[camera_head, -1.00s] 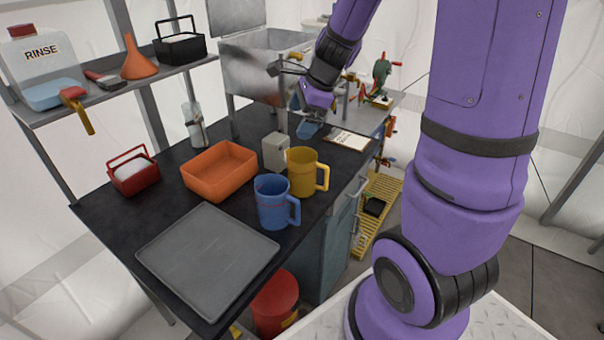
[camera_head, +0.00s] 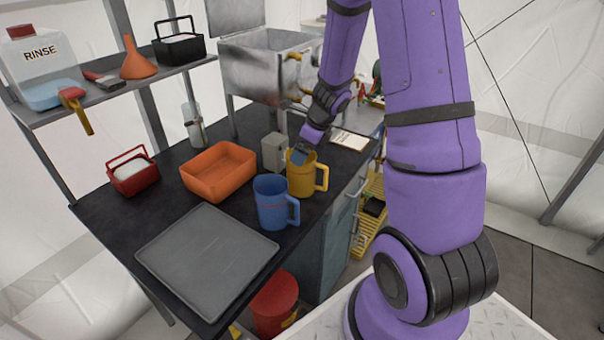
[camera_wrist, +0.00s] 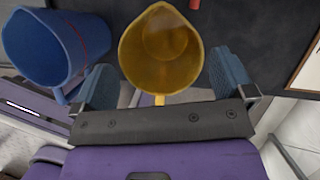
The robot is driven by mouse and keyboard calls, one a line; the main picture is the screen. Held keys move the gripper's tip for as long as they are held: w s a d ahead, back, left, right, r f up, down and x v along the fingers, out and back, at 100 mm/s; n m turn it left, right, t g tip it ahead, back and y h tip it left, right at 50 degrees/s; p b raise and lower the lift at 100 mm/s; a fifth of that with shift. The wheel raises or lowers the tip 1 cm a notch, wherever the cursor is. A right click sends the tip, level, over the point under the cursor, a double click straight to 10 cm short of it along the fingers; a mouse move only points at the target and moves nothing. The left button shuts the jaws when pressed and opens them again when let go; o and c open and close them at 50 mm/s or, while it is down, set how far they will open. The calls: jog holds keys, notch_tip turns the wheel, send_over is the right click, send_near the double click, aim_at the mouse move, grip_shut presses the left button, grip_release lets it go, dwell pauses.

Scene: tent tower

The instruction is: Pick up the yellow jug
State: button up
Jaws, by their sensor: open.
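The yellow jug (camera_head: 304,178) stands upright on the dark worktop, its handle to the right in the head view. My gripper (camera_head: 299,155) is at the jug's rim in the head view. In the wrist view the yellow jug (camera_wrist: 160,52) is seen from above, with its handle toward my gripper. My gripper (camera_wrist: 166,88) is open there, one blue finger pad on each side of the handle end of the jug. Whether a pad touches the jug I cannot tell.
A blue jug (camera_head: 274,203) stands close beside the yellow one and shows by the left pad in the wrist view (camera_wrist: 55,45). A grey box (camera_head: 275,152) stands behind. An orange bin (camera_head: 219,171) and a grey tray (camera_head: 207,262) lie to the left.

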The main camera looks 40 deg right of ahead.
aim_at(308, 175)
jog(key=shift+x, duration=2.5)
jog(key=c, duration=0.6)
